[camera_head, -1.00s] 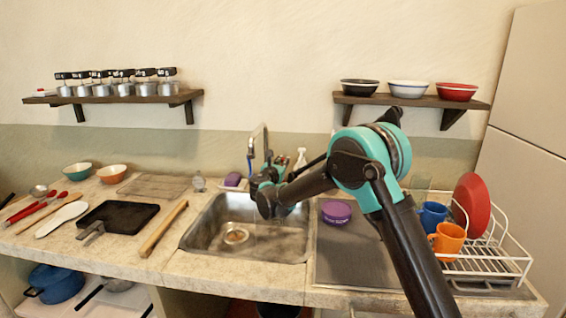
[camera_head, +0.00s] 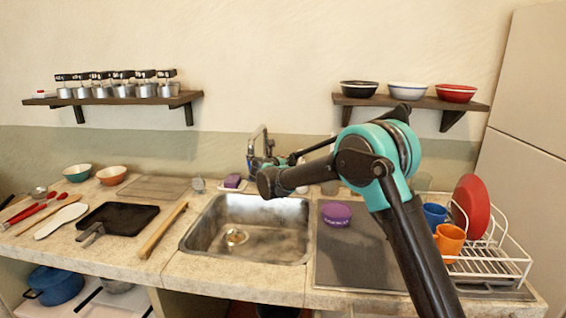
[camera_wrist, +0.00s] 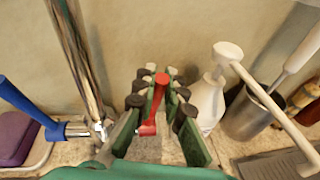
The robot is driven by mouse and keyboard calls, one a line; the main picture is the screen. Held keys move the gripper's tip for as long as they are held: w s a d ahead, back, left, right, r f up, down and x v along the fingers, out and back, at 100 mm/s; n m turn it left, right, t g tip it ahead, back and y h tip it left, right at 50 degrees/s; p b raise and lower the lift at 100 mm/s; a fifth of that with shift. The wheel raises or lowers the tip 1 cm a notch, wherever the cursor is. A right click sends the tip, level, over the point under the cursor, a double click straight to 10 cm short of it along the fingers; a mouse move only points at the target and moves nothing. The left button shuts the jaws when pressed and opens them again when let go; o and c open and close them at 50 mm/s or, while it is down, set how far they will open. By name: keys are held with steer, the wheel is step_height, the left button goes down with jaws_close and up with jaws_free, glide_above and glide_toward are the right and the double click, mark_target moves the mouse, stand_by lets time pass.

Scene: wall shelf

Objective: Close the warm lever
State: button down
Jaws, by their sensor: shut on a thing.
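The faucet (camera_head: 262,140) stands behind the sink; its grey spout also shows in the wrist view (camera_wrist: 80,50). The red lever (camera_wrist: 160,82), the warm one by its colour, is between my gripper's fingers (camera_wrist: 158,88) in the wrist view. My gripper is shut on this lever. The lever stands up at its top end, with its lower part reaching toward the camera. The blue lever (camera_wrist: 24,104) lies to the left, outside my fingers. In the head view, my arm partly hides the gripper and levers.
The steel sink (camera_head: 215,215) is below my arm. To the right of the gripper are a white pump bottle (camera_wrist: 208,100) and a metal holder (camera_wrist: 248,112) with utensils. A purple sponge (camera_wrist: 14,135) lies left. A dish rack (camera_head: 490,265) stands far right.

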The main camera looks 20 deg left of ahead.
steer(key=c, duration=1.6)
jaws_free()
steer(key=v, duration=1.2)
